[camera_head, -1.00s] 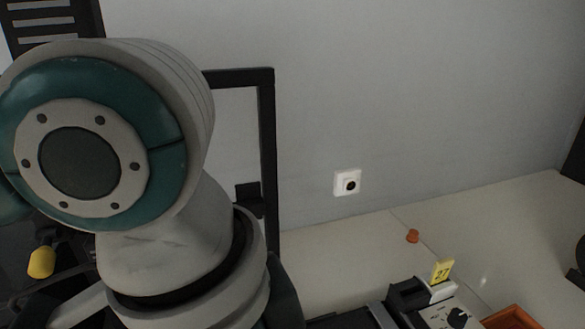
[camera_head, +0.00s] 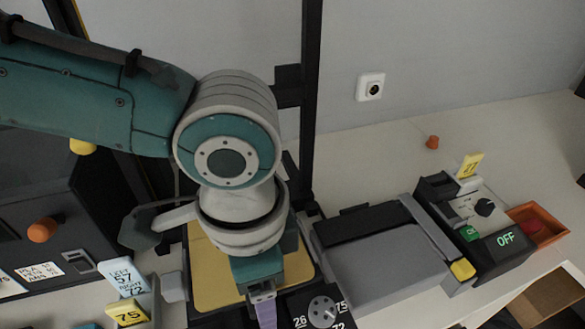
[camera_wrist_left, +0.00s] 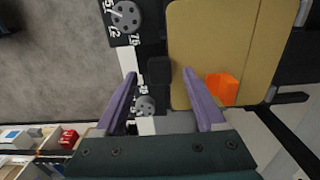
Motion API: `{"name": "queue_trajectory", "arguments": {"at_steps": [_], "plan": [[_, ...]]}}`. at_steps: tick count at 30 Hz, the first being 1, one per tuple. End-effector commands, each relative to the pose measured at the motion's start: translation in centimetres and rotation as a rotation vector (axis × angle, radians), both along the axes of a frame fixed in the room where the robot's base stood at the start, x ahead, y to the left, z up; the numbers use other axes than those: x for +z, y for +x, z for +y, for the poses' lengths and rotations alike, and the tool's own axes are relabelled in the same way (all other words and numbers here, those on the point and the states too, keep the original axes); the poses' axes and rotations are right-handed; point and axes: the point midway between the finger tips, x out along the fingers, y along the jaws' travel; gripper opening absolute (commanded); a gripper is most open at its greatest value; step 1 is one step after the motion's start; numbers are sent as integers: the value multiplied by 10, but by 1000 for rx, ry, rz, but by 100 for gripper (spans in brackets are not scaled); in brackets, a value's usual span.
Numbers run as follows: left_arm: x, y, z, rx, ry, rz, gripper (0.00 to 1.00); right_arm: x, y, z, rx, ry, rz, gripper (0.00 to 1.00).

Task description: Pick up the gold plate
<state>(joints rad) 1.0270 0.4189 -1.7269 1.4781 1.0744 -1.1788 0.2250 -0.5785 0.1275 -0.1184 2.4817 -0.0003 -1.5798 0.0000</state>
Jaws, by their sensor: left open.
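The gold plate (camera_head: 212,275) is a flat tan-gold sheet in a dark frame, partly hidden behind my left arm in the head view. It also shows at upper right in the left wrist view (camera_wrist_left: 215,40). My left gripper (camera_wrist_left: 160,73) is open, with two purple fingers spread apart and no plate between them. The right-hand finger in the wrist view overlaps the plate's lower left edge; I cannot tell if it touches. In the head view one purple finger (camera_head: 266,313) shows at the bottom edge. My right gripper is not in view.
An orange piece (camera_wrist_left: 222,88) shows at the plate's lower edge. A grey-black machine (camera_head: 380,255) stands right of the plate, with a control box (camera_head: 470,225) and orange tray (camera_head: 535,226) beyond. A numbered dial (camera_head: 322,311) lies below. The counter behind is mostly clear.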

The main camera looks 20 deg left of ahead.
Motion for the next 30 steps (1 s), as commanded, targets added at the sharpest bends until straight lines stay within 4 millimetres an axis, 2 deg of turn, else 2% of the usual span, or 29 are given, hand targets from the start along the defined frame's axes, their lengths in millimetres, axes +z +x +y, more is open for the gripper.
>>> {"name": "queue_trajectory", "arguments": {"at_steps": [3, 10, 27, 30], "plan": [[-10, 0, 0, -1, 1, -1, 72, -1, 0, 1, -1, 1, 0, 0], [-10, 0, 0, -1, -1, -1, 71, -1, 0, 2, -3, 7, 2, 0], [-10, 0, 0, -1, 0, 0, 7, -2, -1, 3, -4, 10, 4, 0], [-10, 0, 0, -1, 0, 0, 0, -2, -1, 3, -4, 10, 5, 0]]}}
